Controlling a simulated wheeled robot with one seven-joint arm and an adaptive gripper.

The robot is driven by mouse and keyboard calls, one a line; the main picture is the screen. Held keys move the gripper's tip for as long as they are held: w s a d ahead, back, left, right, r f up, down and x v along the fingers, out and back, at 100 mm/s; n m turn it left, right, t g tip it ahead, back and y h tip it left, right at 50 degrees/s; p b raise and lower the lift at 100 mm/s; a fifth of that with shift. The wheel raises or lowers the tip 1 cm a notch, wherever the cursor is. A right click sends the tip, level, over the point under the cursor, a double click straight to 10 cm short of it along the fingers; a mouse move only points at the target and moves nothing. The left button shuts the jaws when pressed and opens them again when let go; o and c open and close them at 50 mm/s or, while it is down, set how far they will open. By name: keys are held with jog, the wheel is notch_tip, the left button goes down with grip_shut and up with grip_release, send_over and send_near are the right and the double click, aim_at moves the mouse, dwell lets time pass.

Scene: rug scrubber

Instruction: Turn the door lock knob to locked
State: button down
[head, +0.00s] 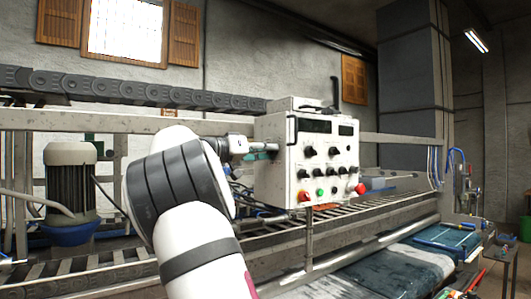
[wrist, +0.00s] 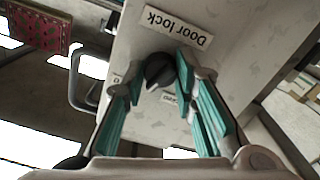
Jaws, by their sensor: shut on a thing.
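The door lock knob (wrist: 157,68) is a dark round knob on the pale side panel of the control box (head: 264,182). A "Door lock" label (wrist: 178,27) sits beside it, upside down in the wrist view. My gripper (wrist: 160,76) has its teal-padded fingers on both sides of the knob and is shut on it. In the head view my gripper (head: 268,148) reaches the box's left side, and the knob is hard to make out there. Smaller labels near the knob are partly covered by the fingers, so its turned position cannot be told.
The box's front carries several black knobs, a green button (head: 320,192) and a red button (head: 360,188). A metal handle (wrist: 82,80) stands out near the knob. A roller conveyor (head: 260,240) runs below the box, and a grey motor (head: 70,180) stands at left.

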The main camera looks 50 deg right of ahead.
jog(key=n+p, duration=0.1)
jog(key=n, duration=1.2)
jog(key=shift+p, duration=0.3)
jog(key=shift+n, duration=0.4)
jog(key=c, duration=1.3)
grip_release()
jog(key=v, duration=1.2)
jog(key=shift+f, duration=0.15)
